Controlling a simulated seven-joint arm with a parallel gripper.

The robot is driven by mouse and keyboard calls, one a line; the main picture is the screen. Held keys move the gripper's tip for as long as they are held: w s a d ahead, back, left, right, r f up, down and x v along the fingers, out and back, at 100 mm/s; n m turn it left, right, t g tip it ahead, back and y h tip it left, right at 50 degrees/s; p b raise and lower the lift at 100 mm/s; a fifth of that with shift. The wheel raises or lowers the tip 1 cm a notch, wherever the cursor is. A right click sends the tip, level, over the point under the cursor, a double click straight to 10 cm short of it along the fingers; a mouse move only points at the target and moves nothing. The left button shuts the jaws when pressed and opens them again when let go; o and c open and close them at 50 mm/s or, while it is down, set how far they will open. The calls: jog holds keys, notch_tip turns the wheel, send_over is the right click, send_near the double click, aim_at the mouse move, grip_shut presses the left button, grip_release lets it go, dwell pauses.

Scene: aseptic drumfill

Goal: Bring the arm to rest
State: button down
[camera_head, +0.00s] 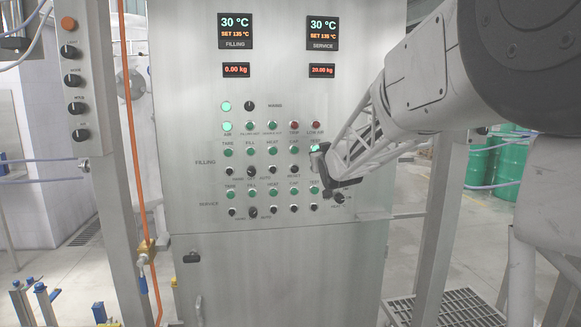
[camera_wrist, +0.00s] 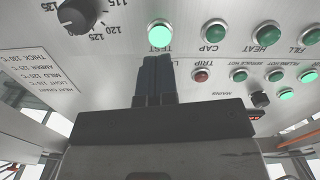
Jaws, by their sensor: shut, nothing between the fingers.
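My gripper (camera_wrist: 152,58) is shut and empty, its two dark fingers side by side. In the wrist view its tips are just below the lit green TEST button (camera_wrist: 159,34); whether they touch the panel, I cannot tell. In the head view my gripper (camera_head: 320,162) is at the right side of the control panel (camera_head: 200,120), close to the same lit button (camera_head: 314,148). My arm reaches in from the right and hides part of the panel's right edge.
The panel carries several buttons, selector knobs and two temperature displays (camera_head: 236,31), both reading 30 °C. A dial (camera_wrist: 80,17) is left of the fingers in the wrist view. A steel post (camera_head: 440,220) stands under my arm. Green drums (camera_head: 510,160) stand behind right.

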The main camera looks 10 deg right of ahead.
jog(key=s+a+f+g, duration=0.2)
jog(key=s+f+g, duration=0.3)
jog(key=s, duration=1.3)
jog(key=s+a+f+m+g, duration=0.1)
jog(key=s+f+g, duration=0.4)
jog(key=s, duration=1.4)
jog(key=s+a+f+m+g, duration=0.1)
jog(key=s+a+f+g, duration=0.2)
jog(key=s+f, duration=0.7)
jog(key=s+g, duration=0.2)
jog(key=s, duration=0.6)
jog(key=shift+s+f, duration=0.3)
jog(key=shift+s, duration=0.05)
jog(key=shift+a, duration=0.1)
dwell(1.5)
